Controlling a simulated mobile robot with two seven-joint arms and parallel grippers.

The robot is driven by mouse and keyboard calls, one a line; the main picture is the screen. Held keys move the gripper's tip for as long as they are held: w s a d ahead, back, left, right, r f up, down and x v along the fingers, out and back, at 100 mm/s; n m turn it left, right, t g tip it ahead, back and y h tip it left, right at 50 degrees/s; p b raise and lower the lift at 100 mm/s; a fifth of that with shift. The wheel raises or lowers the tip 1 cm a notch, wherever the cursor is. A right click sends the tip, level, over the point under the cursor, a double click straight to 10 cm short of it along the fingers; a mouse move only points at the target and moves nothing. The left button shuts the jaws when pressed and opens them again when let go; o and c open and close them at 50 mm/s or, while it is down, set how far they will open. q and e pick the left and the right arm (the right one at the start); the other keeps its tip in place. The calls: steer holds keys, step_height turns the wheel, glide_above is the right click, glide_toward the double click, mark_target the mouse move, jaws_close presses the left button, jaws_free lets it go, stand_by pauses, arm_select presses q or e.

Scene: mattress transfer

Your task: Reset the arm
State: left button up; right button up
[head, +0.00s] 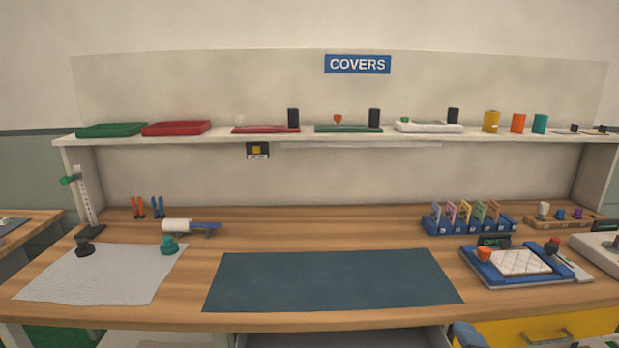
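Neither of my grippers shows in the head view. A blue-grey shape (468,335) pokes in at the bottom edge, right of centre; I cannot tell what it is. A small white quilted mattress (521,262) lies in a blue frame (482,268) on the right of the workbench.
A dark mat (330,280) lies bare at the front middle. A grey cloth (100,275) with two weights is at left, near a white roller (178,225). A blue rack (470,226) stands at right. The COVERS shelf (270,137) holds trays and cylinders.

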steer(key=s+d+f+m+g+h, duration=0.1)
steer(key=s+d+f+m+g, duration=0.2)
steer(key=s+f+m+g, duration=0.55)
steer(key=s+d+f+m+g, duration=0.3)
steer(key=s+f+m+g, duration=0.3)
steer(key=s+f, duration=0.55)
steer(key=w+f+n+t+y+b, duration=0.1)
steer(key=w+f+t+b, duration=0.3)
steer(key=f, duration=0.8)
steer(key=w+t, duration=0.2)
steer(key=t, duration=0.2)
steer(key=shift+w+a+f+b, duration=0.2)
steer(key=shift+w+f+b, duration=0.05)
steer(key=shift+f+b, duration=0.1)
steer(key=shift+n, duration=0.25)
